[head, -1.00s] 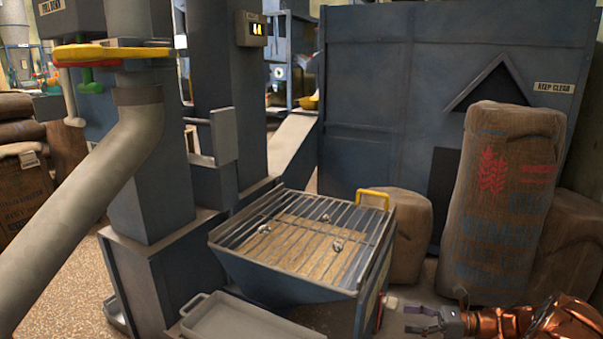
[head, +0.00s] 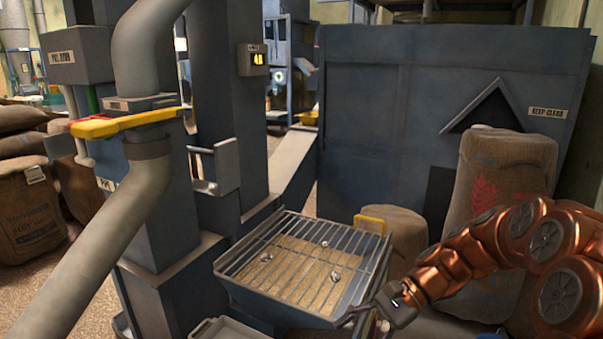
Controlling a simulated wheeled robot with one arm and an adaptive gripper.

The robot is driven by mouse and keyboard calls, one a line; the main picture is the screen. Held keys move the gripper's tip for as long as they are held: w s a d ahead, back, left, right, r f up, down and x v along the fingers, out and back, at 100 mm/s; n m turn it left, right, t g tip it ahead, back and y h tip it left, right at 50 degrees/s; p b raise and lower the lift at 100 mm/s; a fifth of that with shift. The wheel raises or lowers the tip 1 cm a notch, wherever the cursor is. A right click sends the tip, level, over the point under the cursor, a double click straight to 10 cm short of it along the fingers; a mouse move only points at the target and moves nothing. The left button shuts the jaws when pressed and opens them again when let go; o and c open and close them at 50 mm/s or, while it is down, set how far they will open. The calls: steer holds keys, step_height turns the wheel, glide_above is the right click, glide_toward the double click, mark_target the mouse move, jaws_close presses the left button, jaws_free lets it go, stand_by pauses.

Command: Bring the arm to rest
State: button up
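My gripper (head: 350,322) is at the front right corner of the grated hopper (head: 349,306), low in the head view. Its fingers point left and down, appear apart, and hold nothing that I can see. The lower fingertip is partly lost against the hopper's edge, and I cannot tell whether it touches. My copper arm is raised and bent, reaching in from the right edge of the view.
Small shiny pieces (head: 334,278) lie on the hopper grate. A grey tray (head: 225,329) is in front. A tall sack (head: 497,165) stands behind my arm. A yellow lever (head: 125,122) crosses the pipe at left.

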steer(key=s+r+n+h+p, duration=0.6)
steer(key=s+r+p, duration=0.3)
steer(key=s, duration=0.4)
steer(key=s+d+r+n+t+h+p, duration=0.2)
steer(key=s+d+r+n+h+p, duration=0.2)
steer(key=s+d+r+p, duration=0.3)
steer(key=shift+s+d+r+h, duration=0.5)
steer(key=shift+s+d, duration=0.05)
steer(key=shift+s, duration=1.45)
stand_by(4.0)
